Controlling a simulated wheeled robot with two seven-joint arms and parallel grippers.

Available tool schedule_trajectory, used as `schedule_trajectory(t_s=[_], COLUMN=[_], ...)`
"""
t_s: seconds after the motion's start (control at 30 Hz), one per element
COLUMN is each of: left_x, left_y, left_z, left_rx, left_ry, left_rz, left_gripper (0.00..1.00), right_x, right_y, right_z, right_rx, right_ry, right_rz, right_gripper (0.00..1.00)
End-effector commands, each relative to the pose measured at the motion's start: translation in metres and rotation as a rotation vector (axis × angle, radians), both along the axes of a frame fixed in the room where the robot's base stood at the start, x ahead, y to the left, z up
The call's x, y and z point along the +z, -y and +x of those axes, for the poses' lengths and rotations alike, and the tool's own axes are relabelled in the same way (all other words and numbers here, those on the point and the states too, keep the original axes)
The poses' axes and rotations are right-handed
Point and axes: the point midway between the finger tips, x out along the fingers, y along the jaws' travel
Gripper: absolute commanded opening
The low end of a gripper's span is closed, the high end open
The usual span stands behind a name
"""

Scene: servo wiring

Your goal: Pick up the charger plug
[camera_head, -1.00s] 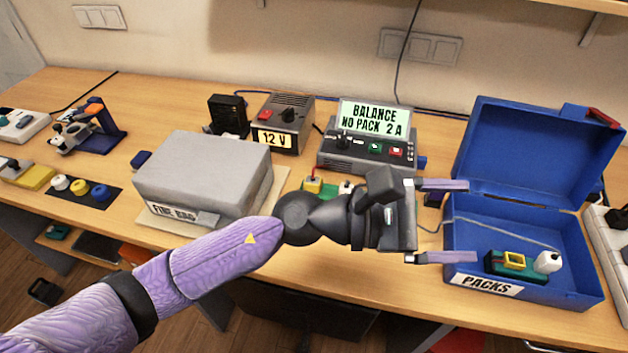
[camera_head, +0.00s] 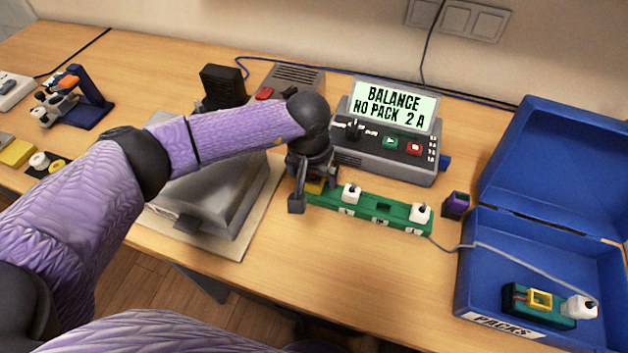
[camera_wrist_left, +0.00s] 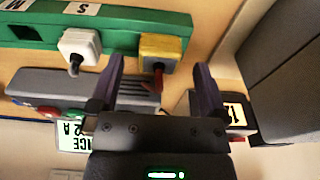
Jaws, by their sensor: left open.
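A yellow plug (camera_head: 316,187) with a short red lead sits at the left end of the green board (camera_head: 380,207). It also shows in the left wrist view (camera_wrist_left: 161,48). My left gripper (camera_wrist_left: 158,62) is open, with one finger on each side of the yellow plug and its lead. In the head view my left gripper (camera_head: 310,178) points down over that end of the board and hides part of the plug. I cannot tell whether the fingers touch it. Two white plugs (camera_head: 351,193) (camera_head: 420,212) sit further along the board. My right gripper is not in view.
The grey charger (camera_head: 385,140) reading "BALANCE NO PACK 2 A" stands behind the board. A grey box (camera_head: 215,205) is close on the left, under my arm. The open blue case (camera_head: 540,250) at right holds a green pack (camera_head: 530,305). Bare table lies in front of the board.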

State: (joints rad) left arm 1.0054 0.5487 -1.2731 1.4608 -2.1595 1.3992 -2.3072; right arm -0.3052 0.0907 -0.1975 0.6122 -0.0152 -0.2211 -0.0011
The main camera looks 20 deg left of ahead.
Motion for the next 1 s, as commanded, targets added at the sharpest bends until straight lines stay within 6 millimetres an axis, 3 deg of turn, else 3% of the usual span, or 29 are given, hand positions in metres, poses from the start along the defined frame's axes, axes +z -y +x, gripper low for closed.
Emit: schedule_trajectory(t_s=[0.1,0.33,0.8,1.0], left_x=[-0.019,-0.021,-0.02,-0.019], left_y=[0.001,0.001,0.001,0.001], left_z=[0.002,0.003,0.003,0.003], left_rx=[0.001,0.001,0.002,0.002], left_ry=[-0.002,0.001,0.0,0.001], left_rz=[-0.002,-0.002,-0.003,-0.003], left_gripper=[0.97,0.97,0.0,0.0], right_x=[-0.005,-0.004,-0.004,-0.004], right_y=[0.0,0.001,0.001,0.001], right_z=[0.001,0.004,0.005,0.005], right_rx=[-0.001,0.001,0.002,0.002], right_ry=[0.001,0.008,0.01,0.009], right_rz=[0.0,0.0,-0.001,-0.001], right_gripper=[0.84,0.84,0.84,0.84])
